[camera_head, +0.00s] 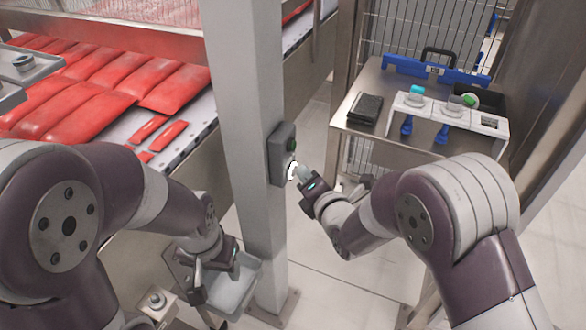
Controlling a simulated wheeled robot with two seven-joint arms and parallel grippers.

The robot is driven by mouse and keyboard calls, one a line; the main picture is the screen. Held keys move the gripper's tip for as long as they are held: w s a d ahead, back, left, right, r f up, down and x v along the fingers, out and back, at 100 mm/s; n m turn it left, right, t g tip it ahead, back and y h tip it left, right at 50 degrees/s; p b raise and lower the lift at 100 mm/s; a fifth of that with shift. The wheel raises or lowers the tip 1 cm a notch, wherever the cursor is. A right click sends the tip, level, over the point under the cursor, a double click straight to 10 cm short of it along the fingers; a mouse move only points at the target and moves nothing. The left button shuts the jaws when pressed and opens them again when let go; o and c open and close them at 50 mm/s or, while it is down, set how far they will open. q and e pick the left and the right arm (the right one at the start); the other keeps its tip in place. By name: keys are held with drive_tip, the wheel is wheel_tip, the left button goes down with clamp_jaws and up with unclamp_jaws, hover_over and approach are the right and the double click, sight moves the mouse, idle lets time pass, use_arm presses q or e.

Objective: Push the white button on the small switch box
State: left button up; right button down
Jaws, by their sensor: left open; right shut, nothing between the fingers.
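The small grey switch box (277,154) is fixed to the side of the upright post in the middle of the view. It has a dark green button (292,144) above and the white button (291,170) below. My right gripper (298,172) is shut and empty. Its fingertips are right at the white button; I cannot tell whether they touch or press it. My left gripper (214,283) is open at the lower left of the post, in front of a grey tray, away from the switch box.
The grey post (248,100) stands between my arms. A conveyor with red packs (110,75) is at the left. A metal side table (375,85) at the right bears a black wallet-like item (365,108), a white rack (452,113) and blue tools. The floor between post and table is clear.

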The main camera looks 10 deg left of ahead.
drive_tip(key=s+d, duration=0.2)
drive_tip(key=d, duration=0.3)
drive_tip(key=shift+d, duration=0.4)
drive_tip(key=shift+w, duration=0.1)
idle(0.8)
